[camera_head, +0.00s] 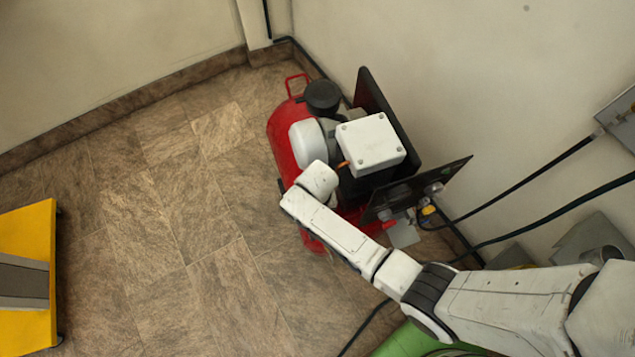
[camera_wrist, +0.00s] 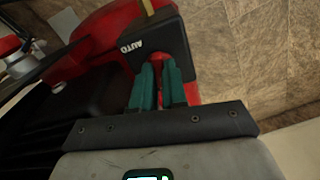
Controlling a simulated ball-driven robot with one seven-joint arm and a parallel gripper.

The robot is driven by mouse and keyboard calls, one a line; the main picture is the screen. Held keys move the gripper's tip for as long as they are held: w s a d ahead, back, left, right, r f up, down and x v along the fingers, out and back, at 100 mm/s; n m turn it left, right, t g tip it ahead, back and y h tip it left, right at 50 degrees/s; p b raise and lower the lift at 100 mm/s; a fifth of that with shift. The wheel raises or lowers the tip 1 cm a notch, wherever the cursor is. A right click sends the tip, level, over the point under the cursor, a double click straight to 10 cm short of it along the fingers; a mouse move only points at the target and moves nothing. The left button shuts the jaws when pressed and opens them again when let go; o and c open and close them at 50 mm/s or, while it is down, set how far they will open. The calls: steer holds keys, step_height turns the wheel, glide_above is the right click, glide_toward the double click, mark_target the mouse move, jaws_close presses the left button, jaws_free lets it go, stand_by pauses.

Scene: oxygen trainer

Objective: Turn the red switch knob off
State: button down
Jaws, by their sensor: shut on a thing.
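The red switch knob (camera_wrist: 159,58) shows in the wrist view at the edge of a black switch box (camera_wrist: 150,40) marked "AUTO". My gripper (camera_wrist: 161,66) has its two green fingers on either side of the knob, shut on it. The fingers cover most of the knob, so its exact turn cannot be told. In the head view the red compressor (camera_head: 283,140) stands on the floor by the wall. My white arm reaches over it, and the knob and fingers cannot be made out there.
A pale box with corner screws (camera_head: 371,144) sits above the compressor. Black cables (camera_head: 530,165) run along the right wall. A yellow cart (camera_head: 38,235) stands at the left. The tiled floor (camera_head: 170,200) between it and the compressor is clear.

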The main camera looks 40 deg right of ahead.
steer(key=shift+n, duration=0.9)
steer(key=c, duration=1.2)
jaws_free()
steer(key=shift+o, duration=0.2)
step_height(320, 180, up, 11)
steer(key=p, duration=0.1)
steer(key=shift+s+f, duration=0.1)
